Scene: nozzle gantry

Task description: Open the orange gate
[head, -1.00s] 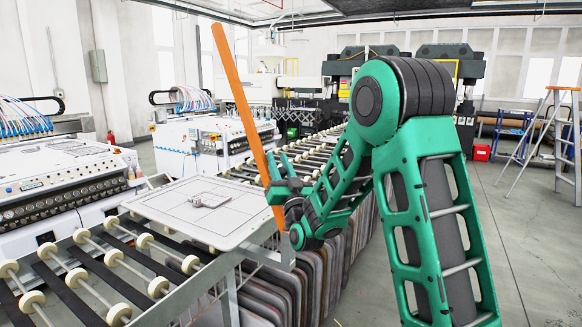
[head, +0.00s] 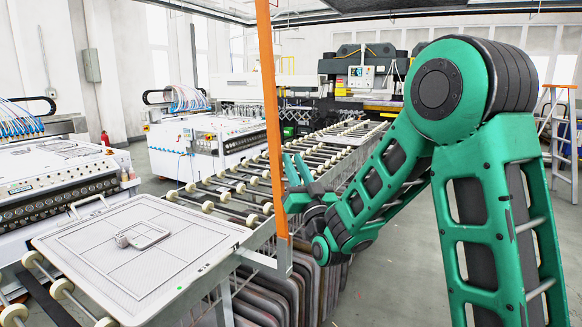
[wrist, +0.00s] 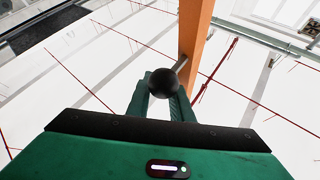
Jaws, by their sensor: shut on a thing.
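The orange gate (head: 269,110) is a long orange bar standing nearly upright beside the roller conveyor, its top running out of the head view. In the wrist view the orange gate (wrist: 195,35) rises past the right of my fingers. A black ball knob (wrist: 163,82) on a short metal stem joins it. My gripper (wrist: 160,95) is shut on this knob, one green finger on each side. In the head view my gripper (head: 294,176) is just right of the bar's lower part, and the knob cannot be made out there.
A pale tray (head: 85,245) with a small frame on it lies on the conveyor at the front left. Rollers (head: 225,196) stretch away behind it. White machines (head: 190,145) stand at the left. A stepladder (head: 556,125) stands at the right, with open floor before it.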

